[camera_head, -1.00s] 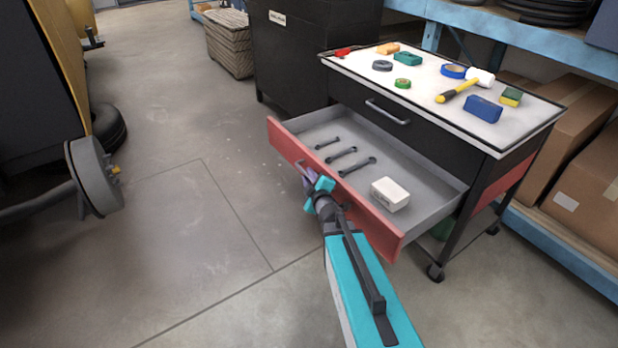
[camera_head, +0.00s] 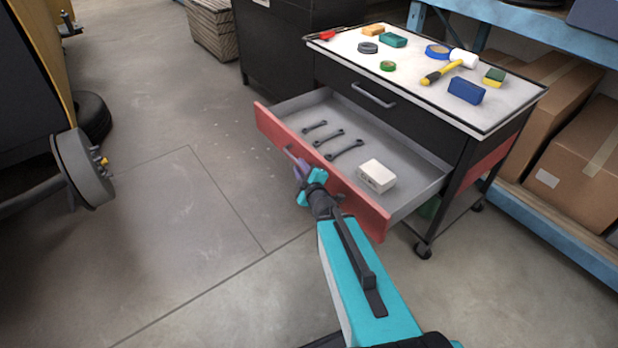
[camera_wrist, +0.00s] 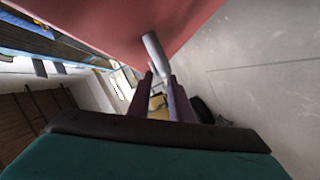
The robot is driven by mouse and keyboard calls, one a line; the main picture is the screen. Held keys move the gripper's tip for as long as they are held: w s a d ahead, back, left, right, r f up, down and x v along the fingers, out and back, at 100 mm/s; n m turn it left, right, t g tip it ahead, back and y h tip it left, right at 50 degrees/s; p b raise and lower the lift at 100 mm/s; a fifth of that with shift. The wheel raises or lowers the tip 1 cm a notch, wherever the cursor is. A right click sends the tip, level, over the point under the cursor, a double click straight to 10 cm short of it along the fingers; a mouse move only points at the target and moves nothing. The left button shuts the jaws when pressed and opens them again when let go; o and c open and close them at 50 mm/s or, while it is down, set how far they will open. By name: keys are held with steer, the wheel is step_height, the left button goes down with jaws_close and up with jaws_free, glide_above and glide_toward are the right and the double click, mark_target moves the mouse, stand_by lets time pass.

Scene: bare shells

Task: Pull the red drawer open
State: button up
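The red drawer (camera_head: 340,187) stands well out of the black tool cart (camera_head: 350,72), its grey inside exposed. Its red front also fills the top of the wrist view (camera_wrist: 110,25). A grey bar handle (camera_wrist: 154,52) sticks out from that front. My gripper (camera_head: 298,170) is at the handle, outside the drawer front. In the wrist view, its two dark purple fingers (camera_wrist: 162,82) lie on either side of the bar with little gap, so it looks shut on the handle. The contact itself is partly hidden.
Several wrenches (camera_head: 343,150) and a white box (camera_head: 376,176) lie in the drawer. Tape rolls, sponges and a mallet (camera_head: 442,74) lie on the cart top. A blue shelf (camera_head: 565,250) with cardboard boxes is at right. The floor left of the drawer is clear.

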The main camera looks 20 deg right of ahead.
steer(key=p+v, duration=0.9)
steer(key=p, duration=0.4)
steer(key=shift+p, duration=0.4)
stand_by(0.5)
steer(key=shift+r, duration=0.1)
stand_by(0.5)
steer(key=a+y+p, duration=0.1)
steer(key=a+p, duration=0.1)
steer(key=a, duration=0.4)
steer(key=s+a+f+m+g+p, duration=0.3)
steer(key=s+a+f+m+g, duration=0.15)
steer(key=s+f+g, duration=0.7)
steer(key=s+a+f+m+g, duration=0.2)
steer(key=s+m+g, duration=0.4)
steer(key=s, duration=1.8)
steer(key=g, duration=0.3)
steer(key=shift+s+a+f, duration=0.15)
steer(key=shift+s+a, duration=0.05)
steer(key=shift+s, duration=0.2)
steer(key=shift+g, duration=0.25)
